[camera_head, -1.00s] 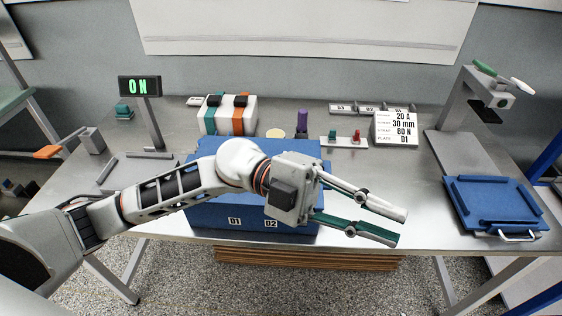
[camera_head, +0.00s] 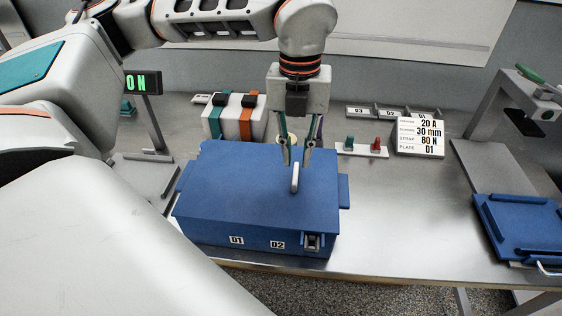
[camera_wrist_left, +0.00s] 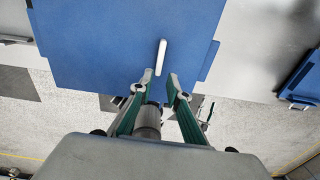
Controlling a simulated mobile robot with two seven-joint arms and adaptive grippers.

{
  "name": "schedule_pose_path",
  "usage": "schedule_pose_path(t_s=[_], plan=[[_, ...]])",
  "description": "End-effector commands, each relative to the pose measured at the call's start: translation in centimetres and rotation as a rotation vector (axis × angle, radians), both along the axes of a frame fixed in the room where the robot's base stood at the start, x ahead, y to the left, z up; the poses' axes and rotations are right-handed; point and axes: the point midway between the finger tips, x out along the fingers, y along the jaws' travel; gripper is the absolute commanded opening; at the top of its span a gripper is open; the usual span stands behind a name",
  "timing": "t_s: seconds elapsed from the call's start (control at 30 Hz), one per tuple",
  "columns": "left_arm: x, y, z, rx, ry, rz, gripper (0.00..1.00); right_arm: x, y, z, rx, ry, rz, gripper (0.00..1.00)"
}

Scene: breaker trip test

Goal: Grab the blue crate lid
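The blue crate lid (camera_head: 240,185) covers the top of the blue crate (camera_head: 205,232), whose front is marked D1 and D2. A white upright handle (camera_head: 295,178) stands on the lid, right of its middle. My left gripper (camera_head: 297,160) points down just above the handle with its two green-and-grey fingers apart and nothing between them. In the left wrist view, the lid (camera_wrist_left: 100,45) fills the upper middle, and the handle (camera_wrist_left: 161,57) lies just past the open fingertips (camera_wrist_left: 160,78), roughly lined up with the gap. My right gripper is not in view.
A blue tray-like piece (camera_head: 520,228) with a metal handle lies at the right. Behind the crate stand a white box with teal and orange straps (camera_head: 236,122), a small switch stand (camera_head: 362,150) and a label sign (camera_head: 420,138).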

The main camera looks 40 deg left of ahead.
Motion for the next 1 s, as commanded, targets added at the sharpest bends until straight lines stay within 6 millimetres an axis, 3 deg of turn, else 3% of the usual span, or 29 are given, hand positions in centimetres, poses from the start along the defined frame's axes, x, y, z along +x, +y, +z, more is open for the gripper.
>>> schedule_pose_path(t_s=[0.17, 0.73, 1.0], plan=[[0.3, 1.2, -0.1, 0.035, -0.016, 0.042, 0.17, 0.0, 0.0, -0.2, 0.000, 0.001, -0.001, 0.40], [0.8, 1.1, -6.8, 0.032, -0.016, 0.039, 0.17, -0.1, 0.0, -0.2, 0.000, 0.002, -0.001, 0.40], [0.9, 1.0, -7.3, 0.031, -0.018, 0.038, 0.17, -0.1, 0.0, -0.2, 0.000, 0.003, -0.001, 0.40]])
